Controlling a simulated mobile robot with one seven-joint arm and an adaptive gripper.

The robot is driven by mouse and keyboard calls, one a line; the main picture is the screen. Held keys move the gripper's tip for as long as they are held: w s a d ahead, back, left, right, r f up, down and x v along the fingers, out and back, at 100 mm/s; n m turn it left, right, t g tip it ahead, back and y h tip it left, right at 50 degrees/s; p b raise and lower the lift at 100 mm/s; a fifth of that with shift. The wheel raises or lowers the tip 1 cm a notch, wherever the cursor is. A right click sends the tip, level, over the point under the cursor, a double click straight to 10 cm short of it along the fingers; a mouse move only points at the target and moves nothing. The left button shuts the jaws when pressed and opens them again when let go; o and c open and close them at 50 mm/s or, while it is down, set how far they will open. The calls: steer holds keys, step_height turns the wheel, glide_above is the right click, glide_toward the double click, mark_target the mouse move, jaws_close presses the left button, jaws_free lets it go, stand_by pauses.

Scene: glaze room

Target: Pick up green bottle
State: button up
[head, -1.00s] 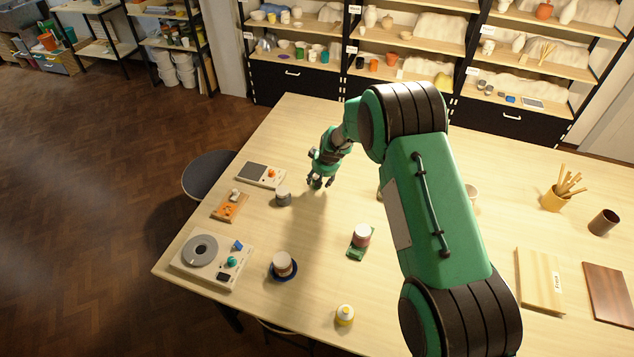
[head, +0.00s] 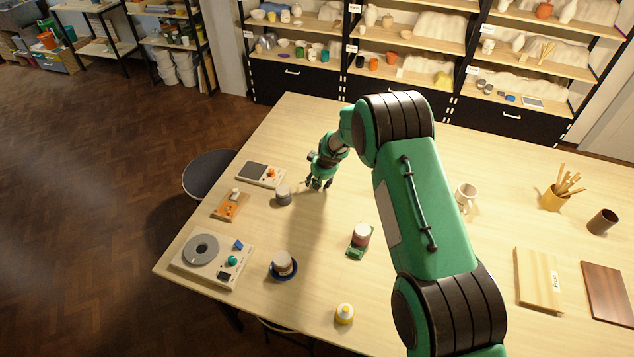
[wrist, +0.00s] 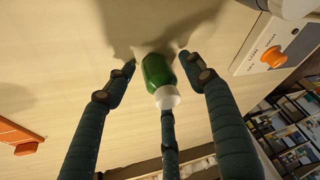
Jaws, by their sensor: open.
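The green bottle (wrist: 158,76) with a white cap shows in the wrist view, its cap pointing toward the camera. My gripper (wrist: 157,63) is open, with one finger on each side of the bottle and a third finger in front of its cap. I cannot tell whether any finger touches it. In the head view my gripper (head: 318,184) is low over the table near its left side, and I cannot make out the green bottle there.
A grey jar (head: 283,197) stands close left of my gripper. A scale (head: 260,174), an orange box (head: 230,207) and a wheel device (head: 211,260) line the table's left edge. A pink jar on a green base (head: 361,239) and a mug (head: 466,197) stand to the right.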

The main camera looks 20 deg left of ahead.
steer(key=c, duration=1.2)
steer(key=shift+r+b, duration=0.4)
steer(key=shift+r, duration=1.2)
steer(key=shift+s+d+r, duration=0.15)
steer(key=shift+s, duration=0.1)
steer(key=s+d+b, duration=0.1)
steer(key=s+d, duration=0.1)
steer(key=s, duration=0.2)
steer(key=s+d+r+b, duration=0.1)
steer(key=s+d, duration=0.2)
steer(key=s, duration=0.1)
steer(key=s+d+b, duration=0.1)
steer(key=s+d, duration=0.2)
steer(key=s, duration=0.2)
steer(key=shift+r, duration=0.25)
